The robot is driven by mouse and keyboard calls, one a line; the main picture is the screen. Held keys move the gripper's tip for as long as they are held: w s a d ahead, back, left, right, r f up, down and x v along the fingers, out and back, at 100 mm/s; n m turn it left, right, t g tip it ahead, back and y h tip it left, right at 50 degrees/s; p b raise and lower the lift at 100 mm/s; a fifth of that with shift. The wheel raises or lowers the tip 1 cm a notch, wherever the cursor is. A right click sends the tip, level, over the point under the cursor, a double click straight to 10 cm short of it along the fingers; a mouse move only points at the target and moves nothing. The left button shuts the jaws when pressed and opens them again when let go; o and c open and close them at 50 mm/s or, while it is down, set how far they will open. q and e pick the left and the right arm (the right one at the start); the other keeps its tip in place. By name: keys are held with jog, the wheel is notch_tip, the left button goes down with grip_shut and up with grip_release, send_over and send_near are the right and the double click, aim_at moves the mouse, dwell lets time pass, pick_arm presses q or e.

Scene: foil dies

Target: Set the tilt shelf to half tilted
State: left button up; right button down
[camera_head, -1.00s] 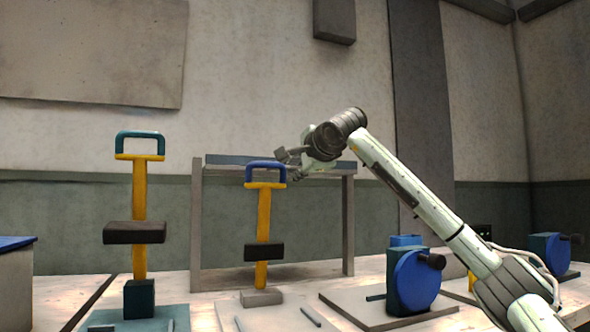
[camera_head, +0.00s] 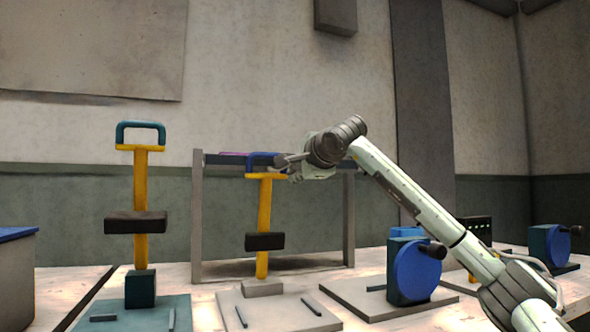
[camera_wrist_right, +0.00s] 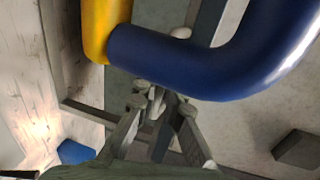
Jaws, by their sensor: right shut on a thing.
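The tilt shelf is a grey frame (camera_head: 197,220) standing on the table, with a shelf board (camera_head: 222,159) across its top. The board shows a dark face and a thin purple strip at its upper left. My right gripper (camera_head: 285,165) is at the front of the board, just behind the blue handle of a yellow lever. In the right wrist view its fingers (camera_wrist_right: 160,97) are shut on a small grey part of the shelf. The blue handle hides part of that view, so the grip is only partly seen. My left gripper is out of view.
The blue handle (camera_head: 262,157) stands very close in front of my right gripper. A teal-handled lever (camera_head: 140,190) stands left. A blue disc with a dark knob (camera_head: 415,272) is below my right arm, and a similar unit (camera_head: 550,245) stands far right.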

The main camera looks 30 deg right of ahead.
jog(key=c, duration=1.6)
grip_release()
jog(key=shift+s, duration=0.1)
jog(key=v, duration=1.2)
jog(key=shift+d, duration=0.1)
